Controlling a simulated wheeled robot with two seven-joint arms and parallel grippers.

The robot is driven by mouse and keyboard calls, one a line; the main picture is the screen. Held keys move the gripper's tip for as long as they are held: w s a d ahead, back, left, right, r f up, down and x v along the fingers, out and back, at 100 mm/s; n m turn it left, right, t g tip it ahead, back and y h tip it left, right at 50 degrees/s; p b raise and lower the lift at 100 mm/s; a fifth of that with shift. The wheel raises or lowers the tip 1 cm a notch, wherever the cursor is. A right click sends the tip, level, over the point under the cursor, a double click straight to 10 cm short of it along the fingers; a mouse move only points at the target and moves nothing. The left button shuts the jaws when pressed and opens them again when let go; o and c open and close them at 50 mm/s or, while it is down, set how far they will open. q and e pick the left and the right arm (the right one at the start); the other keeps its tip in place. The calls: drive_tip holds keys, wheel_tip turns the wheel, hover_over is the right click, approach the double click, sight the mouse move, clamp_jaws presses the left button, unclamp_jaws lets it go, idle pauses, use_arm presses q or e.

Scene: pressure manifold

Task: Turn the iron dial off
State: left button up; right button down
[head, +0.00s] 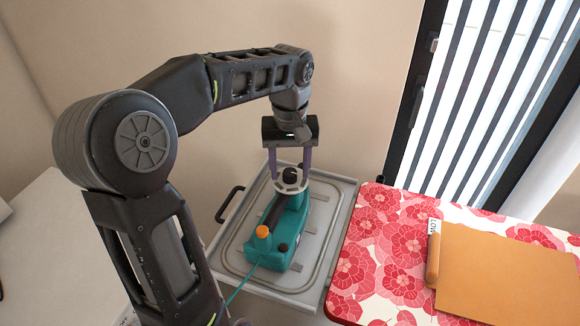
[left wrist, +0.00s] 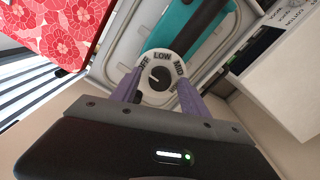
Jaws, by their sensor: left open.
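The teal iron (head: 272,240) lies on a grey tray (head: 232,262) in the head view, with an orange knob and a cord at its near end. Its dial (head: 290,188) is a white ring with a black knob at the far end. In the left wrist view the dial (left wrist: 158,92) shows OFF, LOW and MID. A pale mark shows on the black knob (left wrist: 159,76), but I cannot tell surely which label it points to. My left gripper (head: 291,177) is open, pointing down, its purple fingers on either side of the dial. Whether they touch it is unclear. My right gripper is not in view.
A red floral ironing board (head: 375,262) stands right of the tray, bearing an orange-brown folded item (head: 500,275) with a paper tag. A black handle (head: 228,203) sticks out on the tray's left. A wall and a window with blinds are behind.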

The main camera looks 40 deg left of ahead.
sight(291, 172)
use_arm(q)
drive_tip(key=shift+r, duration=0.1)
drive_tip(key=shift+r, duration=0.3)
wheel_tip(291, 172, up, 4)
drive_tip(key=shift+w+r, duration=0.1)
wheel_tip(291, 172, up, 2)
drive_tip(key=shift+r+p, duration=0.2)
drive_tip(key=shift+p, duration=1)
drive_tip(key=shift+r, duration=0.25)
drive_tip(key=shift+f, duration=0.1)
